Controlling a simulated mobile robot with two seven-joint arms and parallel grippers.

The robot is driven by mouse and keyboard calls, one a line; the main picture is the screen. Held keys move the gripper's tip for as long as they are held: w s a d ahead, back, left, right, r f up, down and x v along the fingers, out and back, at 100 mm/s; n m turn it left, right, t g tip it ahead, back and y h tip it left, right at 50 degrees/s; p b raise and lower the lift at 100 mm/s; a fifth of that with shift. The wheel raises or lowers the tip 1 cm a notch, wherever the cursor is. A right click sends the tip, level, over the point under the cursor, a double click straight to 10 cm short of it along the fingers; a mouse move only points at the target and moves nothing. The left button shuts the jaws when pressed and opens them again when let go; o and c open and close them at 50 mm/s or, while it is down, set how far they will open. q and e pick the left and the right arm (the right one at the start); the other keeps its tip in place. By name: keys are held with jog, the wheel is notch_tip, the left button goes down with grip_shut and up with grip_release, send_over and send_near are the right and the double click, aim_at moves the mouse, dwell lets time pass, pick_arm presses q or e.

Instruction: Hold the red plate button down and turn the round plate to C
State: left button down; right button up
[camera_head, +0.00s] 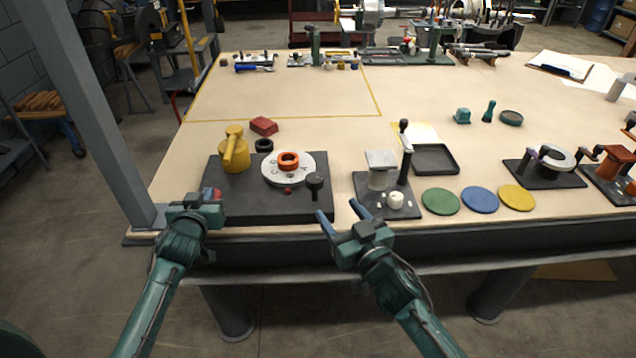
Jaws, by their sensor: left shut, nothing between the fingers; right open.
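The round plate (302,174) is a pale disc with dark letters, lying on a dark base board (250,205). An orange ring-shaped part (288,161) sits at its middle. The letters are too small to read surely, so its setting cannot be told. A small red button (288,190) is at the plate's front edge. My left gripper (211,193) is shut at the board's front left corner, apart from the button and plate. My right gripper (340,213) is open and empty near the table's front edge, right of the board, with its fingers pointing forward.
On the board stand a yellow handled part (235,152) at left and a black knob (315,182) at right. A lever device (380,183) stands right of the board, beside green (440,201), blue and yellow discs. A red block (263,126) lies behind.

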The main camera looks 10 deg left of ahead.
aim_at(319, 184)
jog(key=x, duration=1)
jog(key=shift+w+a, duration=0.25)
jog(key=c, duration=1)
jog(key=shift+o, duration=0.2)
jog(key=shift+r+g+y, duration=0.1)
jog(key=shift+g+y, duration=0.2)
jog(key=shift+y, duration=0.1)
